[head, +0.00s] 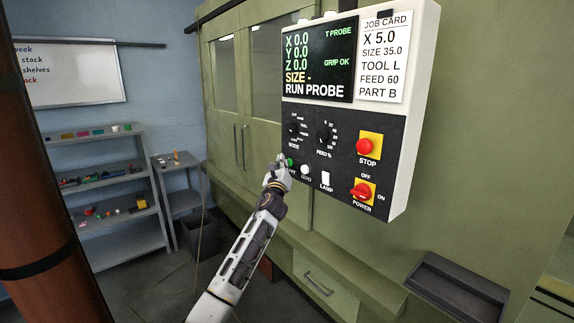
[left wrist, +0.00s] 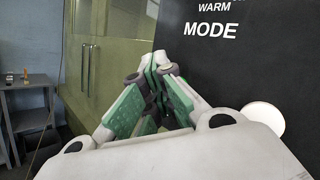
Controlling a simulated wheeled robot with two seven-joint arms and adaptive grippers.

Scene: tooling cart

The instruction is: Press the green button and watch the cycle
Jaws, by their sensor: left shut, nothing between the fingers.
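The control panel (head: 345,185) hangs in front of the green machine, with a black lower face. The green button (head: 289,162) shows partly at the lower left of the panel, just right of my fingertips. My left gripper (head: 279,163) is shut and empty, at the green button; I cannot tell whether it touches or presses it. The screen (head: 320,60) reads X, Y and Z 0.0, "SIZE -", "RUN PROBE", "T PROBE" and "GRIP OK". My right gripper is not in view.
A white button (head: 305,170) sits right of the green one, also in the left wrist view (left wrist: 263,120). Knobs, a LAMP switch (head: 325,180), red STOP (head: 365,147) and red POWER switch (head: 361,191) share the panel. The machine doors (head: 240,110) look shut. Shelves (head: 110,190) stand left.

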